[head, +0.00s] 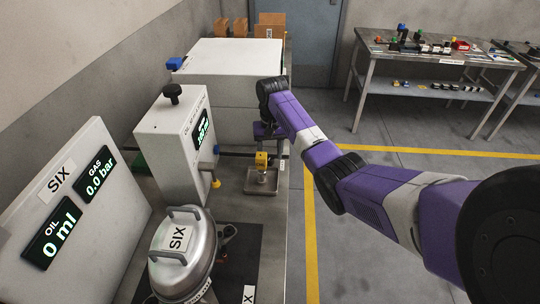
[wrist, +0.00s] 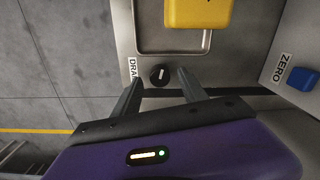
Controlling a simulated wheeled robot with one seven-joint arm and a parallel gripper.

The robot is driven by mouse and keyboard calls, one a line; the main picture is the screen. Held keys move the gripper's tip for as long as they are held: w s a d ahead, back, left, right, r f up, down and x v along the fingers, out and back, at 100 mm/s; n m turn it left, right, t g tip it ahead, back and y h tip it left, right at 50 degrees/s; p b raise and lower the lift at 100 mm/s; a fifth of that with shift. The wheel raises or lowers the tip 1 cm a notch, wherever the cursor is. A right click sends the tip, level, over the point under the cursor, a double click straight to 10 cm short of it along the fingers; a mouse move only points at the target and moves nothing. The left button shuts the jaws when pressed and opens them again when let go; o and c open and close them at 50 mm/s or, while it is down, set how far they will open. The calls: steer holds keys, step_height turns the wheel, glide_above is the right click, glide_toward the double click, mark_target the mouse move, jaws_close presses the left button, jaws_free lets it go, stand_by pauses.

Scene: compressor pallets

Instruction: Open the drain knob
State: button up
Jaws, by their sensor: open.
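The drain knob (wrist: 160,74) is a small round black knob with a white mark, on a grey metal surface beside a partly cut-off label that reads "DRA". In the head view I cannot make it out near my gripper. My gripper (wrist: 159,79) is open, its two dark fingers pointing toward the knob. In the wrist view the knob appears between the fingertips; I cannot tell whether they touch it. In the head view my gripper (head: 266,132) hangs above the bench, behind a yellow block (head: 262,160).
A shallow metal tray (head: 262,190) lies below the yellow block. A white box with a black top knob (head: 172,93) stands left, and a larger white box (head: 232,60) behind. A silver SIX vessel (head: 185,255) and a display panel (head: 85,205) stand nearer. The floor right is open.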

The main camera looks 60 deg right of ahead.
mark_target(270, 157)
steer(key=shift+f, duration=0.7)
jaws_close()
steer(key=shift+n+p, duration=0.6)
steer(key=shift+n, duration=0.9)
jaws_free()
steer(key=shift+r+b, duration=0.5)
steer(key=shift+r, duration=3.45)
